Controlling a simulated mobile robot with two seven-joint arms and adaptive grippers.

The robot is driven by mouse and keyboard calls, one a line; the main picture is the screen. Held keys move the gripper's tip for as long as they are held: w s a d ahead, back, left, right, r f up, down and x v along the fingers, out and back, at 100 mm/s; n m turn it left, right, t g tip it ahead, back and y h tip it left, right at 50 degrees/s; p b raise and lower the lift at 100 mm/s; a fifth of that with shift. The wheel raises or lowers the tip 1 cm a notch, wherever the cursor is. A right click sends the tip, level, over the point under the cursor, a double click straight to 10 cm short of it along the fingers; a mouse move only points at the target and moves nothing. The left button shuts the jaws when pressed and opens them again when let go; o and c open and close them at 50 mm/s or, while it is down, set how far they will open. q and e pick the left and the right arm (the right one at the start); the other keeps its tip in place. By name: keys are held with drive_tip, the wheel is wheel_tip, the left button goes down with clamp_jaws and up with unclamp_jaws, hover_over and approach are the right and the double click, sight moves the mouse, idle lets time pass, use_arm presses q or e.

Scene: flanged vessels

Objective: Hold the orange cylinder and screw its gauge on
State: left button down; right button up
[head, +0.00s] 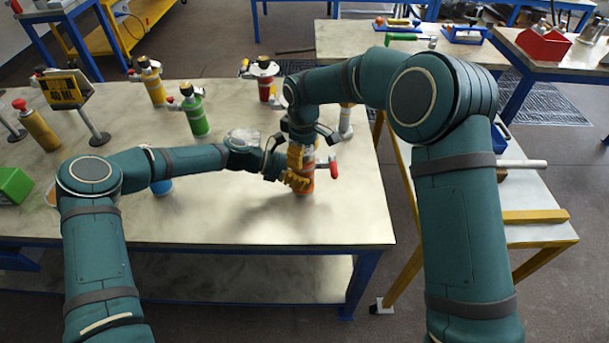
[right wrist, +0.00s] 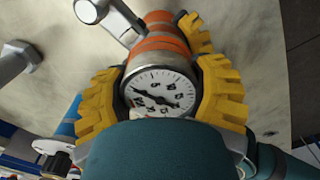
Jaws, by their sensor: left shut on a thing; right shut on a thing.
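The orange cylinder (head: 306,186) stands near the right front of the steel table, with a red-handled valve (head: 333,168) on its right side. My left gripper (head: 296,181) is shut on the cylinder's body from the left. My right gripper (head: 303,152) comes down from above. In the right wrist view its yellow fingers (right wrist: 158,100) are shut around the gauge (right wrist: 160,94), whose white dial faces the camera. The gauge is in line with the orange cylinder (right wrist: 160,38) beyond it. The joint between them is hidden, so I cannot tell whether they are threaded together.
On the table (head: 235,218) stand a green cylinder (head: 194,115), a yellow one (head: 154,88), a red one (head: 265,88) and a sign (head: 62,91). A green box (head: 14,185) is at the left edge. The front right of the table is clear.

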drive_tip(key=shift+m, duration=1)
drive_tip(key=o, duration=1.4)
drive_tip(key=shift+r, duration=2.3)
drive_tip(key=shift+c, duration=0.4)
